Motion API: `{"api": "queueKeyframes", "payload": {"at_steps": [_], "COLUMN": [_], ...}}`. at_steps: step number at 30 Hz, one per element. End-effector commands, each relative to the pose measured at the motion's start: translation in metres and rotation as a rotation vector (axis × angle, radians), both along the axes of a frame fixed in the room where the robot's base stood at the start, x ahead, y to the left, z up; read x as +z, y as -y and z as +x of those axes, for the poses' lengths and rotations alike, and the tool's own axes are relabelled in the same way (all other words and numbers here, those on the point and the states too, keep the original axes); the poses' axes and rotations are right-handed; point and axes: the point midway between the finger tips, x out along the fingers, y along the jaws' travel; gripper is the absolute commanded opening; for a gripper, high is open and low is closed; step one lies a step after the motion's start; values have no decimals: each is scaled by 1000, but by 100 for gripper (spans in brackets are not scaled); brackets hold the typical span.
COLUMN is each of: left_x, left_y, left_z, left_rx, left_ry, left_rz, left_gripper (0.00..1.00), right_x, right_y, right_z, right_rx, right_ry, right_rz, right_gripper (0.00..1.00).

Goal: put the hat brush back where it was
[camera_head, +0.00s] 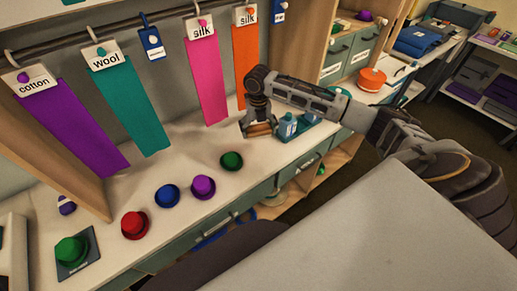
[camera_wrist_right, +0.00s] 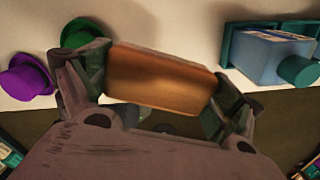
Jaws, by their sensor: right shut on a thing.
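My right gripper (camera_head: 258,118) reaches over the back counter from the right. It is shut on the hat brush (camera_head: 260,130), a brown block with a wooden-looking top. In the right wrist view the brush (camera_wrist_right: 160,78) fills the space between both fingers of the gripper (camera_wrist_right: 155,90). I cannot tell whether the brush touches the counter. My left gripper is not in view.
Small hats in green (camera_head: 232,161), purple (camera_head: 203,187), blue (camera_head: 167,195) and red (camera_head: 134,225) stand along the counter (camera_head: 185,160). Another green hat (camera_head: 71,249) sits on a dark square at front left. Fabric strips hang behind, including a pink one (camera_head: 208,80).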

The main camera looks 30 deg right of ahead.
Motion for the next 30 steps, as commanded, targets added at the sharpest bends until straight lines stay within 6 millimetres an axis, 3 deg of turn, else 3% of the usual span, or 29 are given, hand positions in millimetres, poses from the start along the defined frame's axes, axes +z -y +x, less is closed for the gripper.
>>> {"api": "queueKeyframes", "payload": {"at_steps": [13, 30], "left_x": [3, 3], "left_y": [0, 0], "left_z": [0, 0], "left_rx": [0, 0], "left_ry": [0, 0], "left_rz": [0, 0], "left_gripper": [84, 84], "right_x": [-53, -66], "right_y": [0, 0], "right_z": [0, -1], "right_rx": [0, 0], "right_ry": [-1, -2], "right_rz": [-1, 0], "right_gripper": [70, 70]}}
